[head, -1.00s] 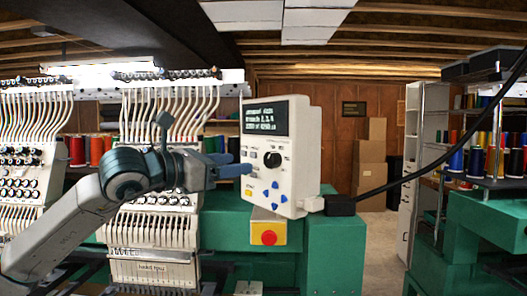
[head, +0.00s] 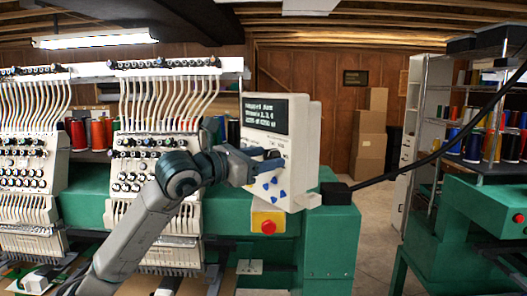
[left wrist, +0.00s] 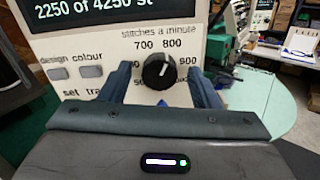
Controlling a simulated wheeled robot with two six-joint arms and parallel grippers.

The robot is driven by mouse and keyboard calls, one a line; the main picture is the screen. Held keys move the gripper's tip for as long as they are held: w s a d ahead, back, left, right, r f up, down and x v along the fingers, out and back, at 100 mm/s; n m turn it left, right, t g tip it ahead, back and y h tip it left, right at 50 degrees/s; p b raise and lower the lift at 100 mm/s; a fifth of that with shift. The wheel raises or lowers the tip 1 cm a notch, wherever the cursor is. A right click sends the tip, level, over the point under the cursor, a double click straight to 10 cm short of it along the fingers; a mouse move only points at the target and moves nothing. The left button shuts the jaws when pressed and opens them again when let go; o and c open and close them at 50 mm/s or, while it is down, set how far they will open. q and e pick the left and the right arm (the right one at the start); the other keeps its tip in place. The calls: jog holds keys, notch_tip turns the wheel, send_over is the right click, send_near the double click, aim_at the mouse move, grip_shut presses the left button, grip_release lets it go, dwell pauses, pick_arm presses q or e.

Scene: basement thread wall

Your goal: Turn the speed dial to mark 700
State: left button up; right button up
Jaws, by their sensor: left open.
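The black speed dial (left wrist: 158,72) sits on the white control panel (head: 304,150), under the words "stitches a minute". In the left wrist view, 700 is printed above it to the left, 800 above it to the right and 900 at its right. The dial's white pointer line leans up and slightly right, roughly towards 800. My left gripper (head: 275,161) is at the panel front and hides the dial in the head view. In the left wrist view its blue fingers (left wrist: 160,85) stand open on either side of the dial, with gaps showing. My right gripper is in neither view.
Grey design and colour buttons (left wrist: 90,72) lie left of the dial. Blue arrow buttons (head: 272,188) lie below it. A red button on a yellow box (head: 268,226) sits under the panel. A black cable (head: 400,166) runs off right.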

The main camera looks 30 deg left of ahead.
pick_arm(q)
jog(key=shift+w, duration=0.1)
jog(key=c, duration=1)
